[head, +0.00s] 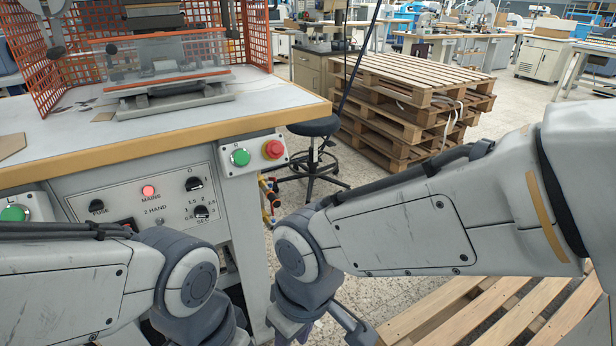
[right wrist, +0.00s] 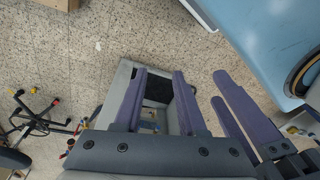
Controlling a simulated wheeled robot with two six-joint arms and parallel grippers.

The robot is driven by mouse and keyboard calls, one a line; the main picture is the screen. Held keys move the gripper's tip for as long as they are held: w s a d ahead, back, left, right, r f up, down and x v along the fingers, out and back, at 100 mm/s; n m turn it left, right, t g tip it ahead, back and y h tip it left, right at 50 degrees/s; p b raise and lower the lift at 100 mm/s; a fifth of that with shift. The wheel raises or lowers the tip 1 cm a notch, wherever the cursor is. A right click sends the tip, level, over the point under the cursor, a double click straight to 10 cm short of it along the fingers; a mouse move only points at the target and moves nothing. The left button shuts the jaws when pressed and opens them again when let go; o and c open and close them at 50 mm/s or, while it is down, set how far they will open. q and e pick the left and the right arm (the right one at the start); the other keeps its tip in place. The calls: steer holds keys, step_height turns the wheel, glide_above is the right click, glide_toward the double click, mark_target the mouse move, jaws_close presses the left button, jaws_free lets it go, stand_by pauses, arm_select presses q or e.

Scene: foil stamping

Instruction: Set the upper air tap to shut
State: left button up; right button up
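Small red and yellow air fittings sit on the right side of the press cabinet in the head view. The upper air tap (head: 269,185) is above another coloured fitting (head: 268,217). They are too small to read the handle's position. My right gripper (right wrist: 155,75) shows two purple fingers spread apart with nothing held between them. In the head view its wrist is low, below and near the taps, and the fingertips are out of frame. Two more purple fingers (right wrist: 232,105), probably my left gripper, show beside it in the right wrist view; their opening is unclear.
The press cabinet (head: 215,205) carries a control panel and green and red buttons. A black stool (head: 313,127) stands right of the taps. Stacked pallets (head: 410,100) are behind it, and another pallet (head: 480,315) lies at lower right. Speckled floor is open between them.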

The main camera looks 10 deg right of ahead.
steer(key=w+a+f+m+t, duration=0.1)
steer(key=w, duration=0.5)
steer(key=w+a+f+t, duration=0.1)
steer(key=w+t, duration=0.1)
steer(key=w, duration=0.5)
steer(key=m+t+y, duration=0.2)
steer(key=t+y, duration=0.2)
steer(key=t, duration=0.9)
glide_toward(270, 180)
steer(key=w, duration=0.1)
steer(key=w+r+b, duration=0.1)
steer(key=w, duration=0.1)
steer(key=w+a+r, duration=0.1)
steer(key=shift+w+b, duration=0.25)
steer(key=shift+b, duration=0.05)
jaws_close()
